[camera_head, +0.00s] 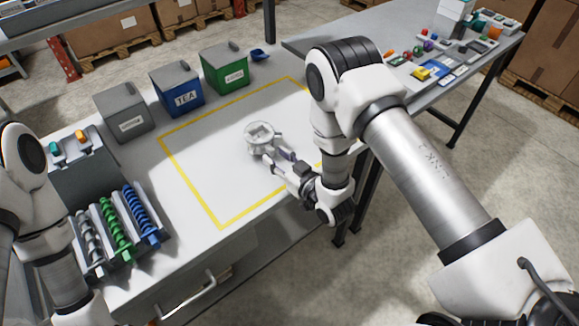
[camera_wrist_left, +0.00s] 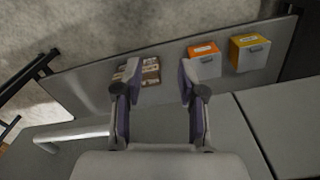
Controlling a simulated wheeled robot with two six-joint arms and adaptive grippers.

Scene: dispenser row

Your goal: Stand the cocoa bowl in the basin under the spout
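A small pale, round vessel (camera_head: 260,137) stands on the table inside the yellow outline; whether it is the cocoa bowl I cannot tell. My right gripper (camera_head: 277,157) is at its near side, with its fingers spread and pointing at it. Whether they touch the vessel is unclear. My left gripper (camera_wrist_left: 158,80) is open and empty in the left wrist view; its fingers are out of sight in the head view. I cannot make out a basin or spout for certain.
A grey bin (camera_head: 124,114), a blue TEA bin (camera_head: 178,88) and a green bin (camera_head: 224,68) line the back. A small blue dish (camera_head: 258,55) lies beyond. Coloured coils (camera_head: 118,232) stand at left. The left wrist view shows an orange box (camera_wrist_left: 204,62) and a yellow box (camera_wrist_left: 248,54).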

